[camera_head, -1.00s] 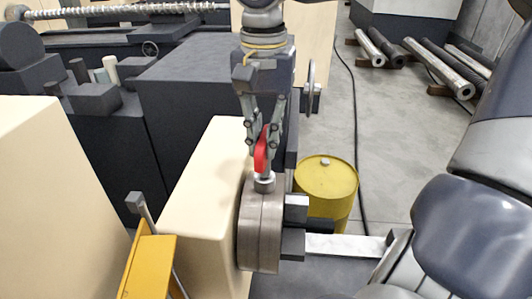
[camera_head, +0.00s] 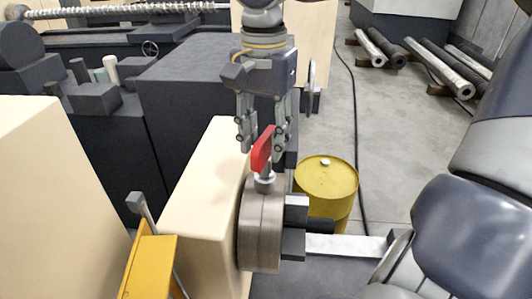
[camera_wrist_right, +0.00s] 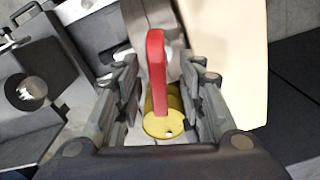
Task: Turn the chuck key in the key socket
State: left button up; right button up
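The chuck key with its red handle (camera_head: 262,148) stands upright in the key socket (camera_head: 265,180) on top of the round steel chuck (camera_head: 260,228). My right gripper (camera_head: 262,147) reaches down from above, its fingers apart on either side of the red handle. In the right wrist view the handle (camera_wrist_right: 157,75) lies between the two fingers (camera_wrist_right: 160,95), with a gap on each side. The key's lower end is hidden in the socket. My left gripper is not in view.
A yellow barrel (camera_head: 327,185) stands on the floor right of the chuck. The cream machine housing (camera_head: 203,190) adjoins the chuck on the left. A yellow bracket with a lever (camera_head: 148,262) is at the front left. Steel bars (camera_head: 438,68) lie at the back right.

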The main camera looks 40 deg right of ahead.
jog(key=shift+r, duration=0.1)
notch_tip(320, 180, up, 12)
dwell(0.5)
